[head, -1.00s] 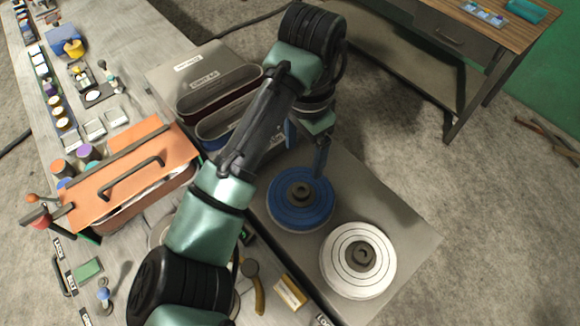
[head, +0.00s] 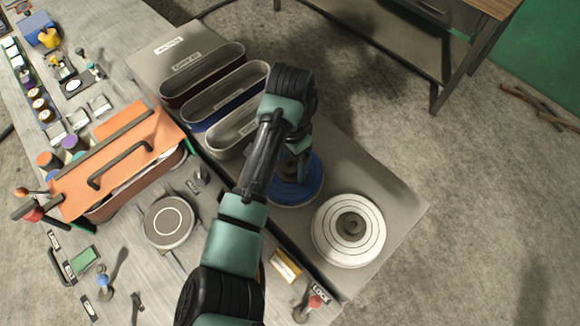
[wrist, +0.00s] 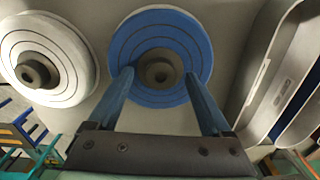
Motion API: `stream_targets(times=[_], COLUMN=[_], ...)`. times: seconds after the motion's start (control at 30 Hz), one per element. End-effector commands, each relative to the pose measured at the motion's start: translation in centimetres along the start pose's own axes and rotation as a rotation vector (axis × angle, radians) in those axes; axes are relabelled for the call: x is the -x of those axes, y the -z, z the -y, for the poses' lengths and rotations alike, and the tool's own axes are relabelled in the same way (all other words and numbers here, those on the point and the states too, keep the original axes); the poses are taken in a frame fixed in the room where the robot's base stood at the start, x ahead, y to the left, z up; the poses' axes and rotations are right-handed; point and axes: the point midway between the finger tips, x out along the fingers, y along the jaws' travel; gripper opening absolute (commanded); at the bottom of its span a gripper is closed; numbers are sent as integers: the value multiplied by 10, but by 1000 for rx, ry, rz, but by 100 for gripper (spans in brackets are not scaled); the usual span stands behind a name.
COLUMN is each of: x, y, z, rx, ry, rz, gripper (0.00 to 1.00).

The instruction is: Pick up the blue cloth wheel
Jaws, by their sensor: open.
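The blue cloth wheel (wrist: 160,32) lies flat on the grey bench top, with a dark grey hub (wrist: 160,70) at its centre. In the wrist view my gripper (wrist: 158,82) is open, its two blue fingers on either side of the hub. The fingertips overlap the wheel in the picture; I cannot tell whether they touch it. In the head view the wheel (head: 312,188) is partly hidden behind my arm and gripper.
A white wheel (head: 335,245) with a grey hub lies beside it, to the right. An orange-lidded box (head: 80,195) stands farther left.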

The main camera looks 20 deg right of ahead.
Motion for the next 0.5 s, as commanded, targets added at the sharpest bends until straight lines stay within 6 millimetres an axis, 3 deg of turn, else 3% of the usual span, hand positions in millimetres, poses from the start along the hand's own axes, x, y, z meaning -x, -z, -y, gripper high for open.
stream_targets(times=[0.27,0.5], x=[-5,-4], y=[0,0], z=[0,0], rx=[1,1], ry=[1,1], rz=[0,0], gripper=[83,42])
